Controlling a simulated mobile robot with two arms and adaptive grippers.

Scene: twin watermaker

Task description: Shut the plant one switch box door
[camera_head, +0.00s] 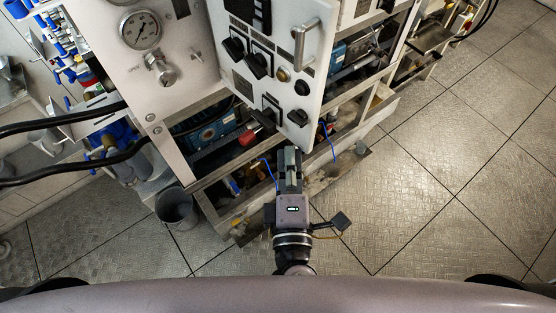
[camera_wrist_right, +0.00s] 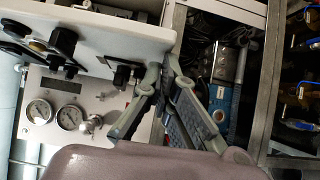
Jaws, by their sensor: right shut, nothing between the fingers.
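The plant one switch box door (camera_head: 283,88) is a white panel with several black rotary switches and a metal bar handle (camera_head: 305,45) near its right edge. It stands out at an angle from the frame, so it looks open. In the right wrist view its lower part (camera_wrist_right: 115,27) fills the upper left. My right gripper (camera_head: 289,152) is shut and empty, just below the door's lower edge. In the right wrist view its fingertips (camera_wrist_right: 168,72) are close to the door's edge; I cannot tell whether they touch. My left gripper is not in view.
A white gauge panel (camera_head: 165,105) with a pressure gauge (camera_head: 140,29) stands left of the door. The metal frame (camera_head: 345,165) with blue pumps and hoses lies behind and below. A grey bucket (camera_head: 177,208) stands on the floor at left. The tiled floor (camera_head: 450,170) at right is clear.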

